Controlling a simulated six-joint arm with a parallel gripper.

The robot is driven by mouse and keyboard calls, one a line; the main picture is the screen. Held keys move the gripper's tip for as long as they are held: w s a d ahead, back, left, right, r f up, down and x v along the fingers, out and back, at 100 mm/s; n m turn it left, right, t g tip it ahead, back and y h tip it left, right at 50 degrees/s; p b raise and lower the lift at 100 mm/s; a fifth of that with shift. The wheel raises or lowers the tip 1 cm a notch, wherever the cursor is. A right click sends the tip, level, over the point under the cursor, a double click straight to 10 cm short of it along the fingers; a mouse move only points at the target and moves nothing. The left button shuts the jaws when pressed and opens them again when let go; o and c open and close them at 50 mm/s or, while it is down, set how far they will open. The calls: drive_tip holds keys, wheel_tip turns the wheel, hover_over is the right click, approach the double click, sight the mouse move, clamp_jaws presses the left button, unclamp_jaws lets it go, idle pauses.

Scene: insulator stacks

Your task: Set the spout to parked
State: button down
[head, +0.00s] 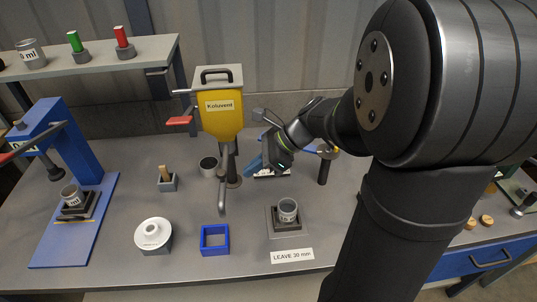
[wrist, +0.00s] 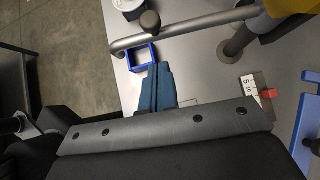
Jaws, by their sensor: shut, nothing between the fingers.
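The spout (head: 222,190) is a grey pipe below the yellow Koluvent hopper (head: 220,112). In the head view it points toward the front of the bench and its end bends down. In the wrist view the spout (wrist: 185,31) runs across the top from its post, with a dark round knob (wrist: 150,22) on it. My gripper (head: 251,166) is right of the spout, with blue fingers. In the wrist view my gripper (wrist: 159,68) is shut and empty, its tips apart from the spout in the picture. The height gap between them cannot be told.
A blue square frame (head: 215,240) lies near the spout's end. A cup on a stand (head: 288,210) is at front right, behind a "LEAVE 30 mm" label (head: 292,255). A white round container (head: 153,235) is front left. A marked plate (wrist: 251,87) lies right of my fingers in the wrist view.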

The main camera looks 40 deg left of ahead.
drive_tip(key=shift+s+a+r, duration=0.15)
drive_tip(key=shift+s+a, duration=1.05)
drive_tip(key=shift+a, duration=0.2)
drive_tip(key=shift+s, duration=0.1)
drive_tip(key=s+a+m+t+y, duration=0.2)
drive_tip(key=s+a+m+t, duration=0.1)
drive_tip(key=a, duration=0.4)
drive_tip(key=shift+s+m, duration=0.8)
drive_tip(key=shift+s, duration=0.6)
